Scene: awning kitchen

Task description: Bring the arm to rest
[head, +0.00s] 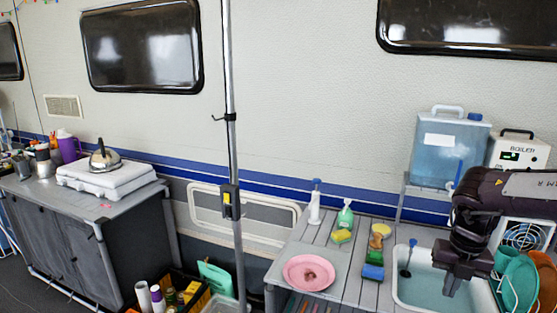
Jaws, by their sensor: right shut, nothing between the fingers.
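My right gripper (456,284) hangs from the dark arm that comes in from the right edge. It points down over the white sink basin (400,290). Its fingers are shut with nothing between them. The gripper covers part of the basin and the pale water in it. My left gripper does not show.
A slatted counter (345,273) holds a pink plate (308,272), sponges, brushes and bottles left of the sink. Green dishes (520,283) stand in a rack on the right. A water tank (448,150) and boiler box (518,152) stand behind. A pole (233,150) rises at centre.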

